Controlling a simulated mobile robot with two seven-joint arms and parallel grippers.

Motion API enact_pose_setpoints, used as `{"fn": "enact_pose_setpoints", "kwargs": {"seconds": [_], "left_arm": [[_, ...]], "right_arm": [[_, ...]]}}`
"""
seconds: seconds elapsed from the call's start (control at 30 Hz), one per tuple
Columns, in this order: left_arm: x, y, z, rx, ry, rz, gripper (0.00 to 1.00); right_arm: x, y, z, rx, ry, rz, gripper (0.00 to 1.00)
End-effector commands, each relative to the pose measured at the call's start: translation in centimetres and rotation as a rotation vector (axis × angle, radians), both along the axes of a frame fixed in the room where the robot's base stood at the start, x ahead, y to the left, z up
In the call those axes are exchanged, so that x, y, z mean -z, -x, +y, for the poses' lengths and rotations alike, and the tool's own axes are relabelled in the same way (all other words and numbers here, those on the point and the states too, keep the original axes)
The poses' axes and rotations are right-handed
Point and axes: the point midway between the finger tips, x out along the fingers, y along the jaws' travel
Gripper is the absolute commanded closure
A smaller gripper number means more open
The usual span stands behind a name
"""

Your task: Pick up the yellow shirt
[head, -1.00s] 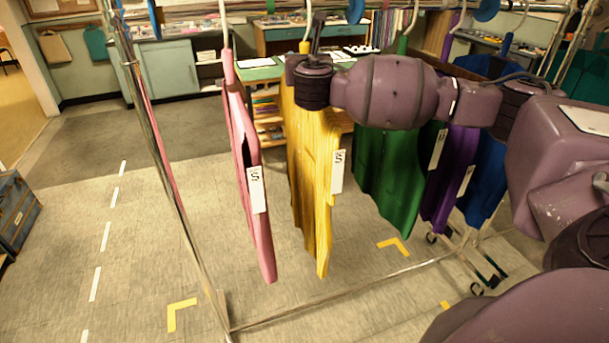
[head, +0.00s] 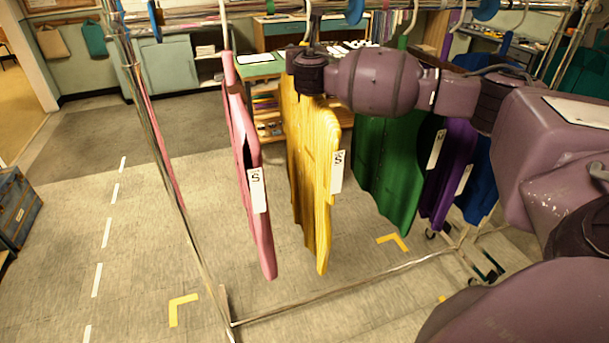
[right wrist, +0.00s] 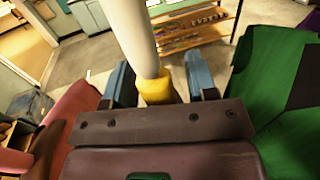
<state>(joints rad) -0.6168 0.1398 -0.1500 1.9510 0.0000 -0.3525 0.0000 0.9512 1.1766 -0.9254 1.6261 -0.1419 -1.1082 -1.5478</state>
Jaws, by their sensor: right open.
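The yellow shirt (head: 312,165) hangs from the rail between the pink shirt (head: 248,175) and the green shirt (head: 390,180), with a white size tag on its front edge. My right arm reaches in from the right, and my right gripper (head: 309,35) is at the top of the yellow shirt, covering part of its shoulder. In the right wrist view the two blue-grey fingers are open on either side of the yellow collar (right wrist: 154,88) below a pale hanger stem (right wrist: 136,35). I cannot tell whether they touch it. My left gripper is not in view.
Purple (head: 452,175) and blue (head: 478,180) shirts hang to the right, behind my arm. A metal rack post (head: 165,165) stands at the left. The tiled floor at the left is open, with a dark trunk (head: 18,210) at the edge.

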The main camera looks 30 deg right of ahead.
Motion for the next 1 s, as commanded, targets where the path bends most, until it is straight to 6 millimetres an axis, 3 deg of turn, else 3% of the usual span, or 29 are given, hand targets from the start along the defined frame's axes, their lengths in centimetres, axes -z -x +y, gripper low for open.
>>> {"fn": "enact_pose_setpoints", "kwargs": {"seconds": [0.07, 0.4, 1.0], "left_arm": [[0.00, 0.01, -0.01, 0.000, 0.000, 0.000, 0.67], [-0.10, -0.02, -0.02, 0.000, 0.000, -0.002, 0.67], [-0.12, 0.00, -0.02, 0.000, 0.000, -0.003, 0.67]], "right_arm": [[0.00, 0.01, 0.00, 0.000, 0.000, 0.000, 0.49], [-0.01, 0.03, -0.02, 0.000, 0.000, 0.000, 1.00], [-0.98, -0.20, -0.76, 0.001, 0.001, -0.003, 1.00]]}}
